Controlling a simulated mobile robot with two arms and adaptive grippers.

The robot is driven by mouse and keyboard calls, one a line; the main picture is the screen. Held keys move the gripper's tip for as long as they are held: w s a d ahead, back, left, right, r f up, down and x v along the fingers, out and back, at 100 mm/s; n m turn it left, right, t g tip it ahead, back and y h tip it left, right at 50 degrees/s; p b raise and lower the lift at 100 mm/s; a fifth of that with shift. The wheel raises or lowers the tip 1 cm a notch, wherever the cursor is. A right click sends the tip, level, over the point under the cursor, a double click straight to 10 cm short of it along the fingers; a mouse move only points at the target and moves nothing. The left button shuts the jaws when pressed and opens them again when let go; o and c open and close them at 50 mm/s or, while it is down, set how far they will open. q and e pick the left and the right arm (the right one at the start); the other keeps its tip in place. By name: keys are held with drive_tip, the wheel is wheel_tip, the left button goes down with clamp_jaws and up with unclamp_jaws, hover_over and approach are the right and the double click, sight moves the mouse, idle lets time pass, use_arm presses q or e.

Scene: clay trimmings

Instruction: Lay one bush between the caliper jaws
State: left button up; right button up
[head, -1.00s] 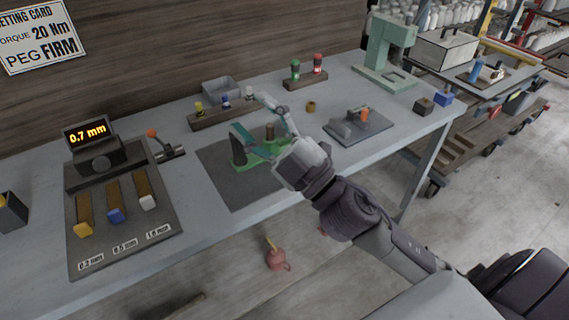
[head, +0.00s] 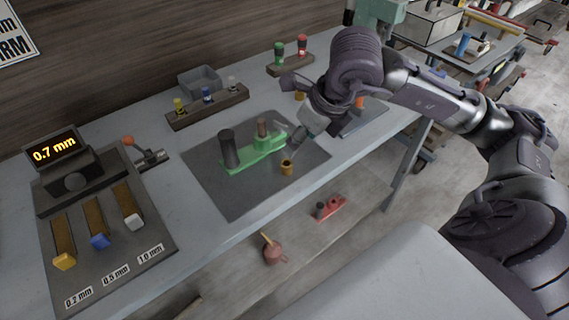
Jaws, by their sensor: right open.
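A small brass-coloured bush (head: 287,168) stands on the dark mat (head: 235,200), in front of the right end of a green fixture (head: 255,152). The fixture carries a dark post and a shorter brown post. A second brass-coloured bush (head: 299,96) sits farther back on the bench, partly hidden by my right arm. My right gripper (head: 298,149) is open, its fingers just above and right of the near bush; I cannot tell whether they touch it. I cannot pick out the caliper jaws for certain. My left gripper is not in view.
A 0.7 mm display (head: 54,152) stands behind a slider panel (head: 150,225) at the left. A peg rack (head: 208,107), a grey bin (head: 200,81) and a bottle rack (head: 291,64) line the back. My right arm covers much of a dark plate (head: 345,128).

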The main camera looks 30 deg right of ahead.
hover_over(287, 163)
drive_tip(key=s, duration=0.3)
drive_tip(key=f, duration=0.6)
drive_tip(key=shift+w+a, duration=0.1)
drive_tip(key=shift+a, duration=0.25)
drive_tip(key=shift+d+p+x, duration=0.15)
drive_tip(key=shift+p+x, duration=0.15)
drive_tip(key=shift+x, duration=1)
drive_tip(key=shift+d+p+x, duration=0.1)
drive_tip(key=shift+p+x, duration=0.2)
drive_tip(key=shift+x, duration=1.05)
clamp_jaws()
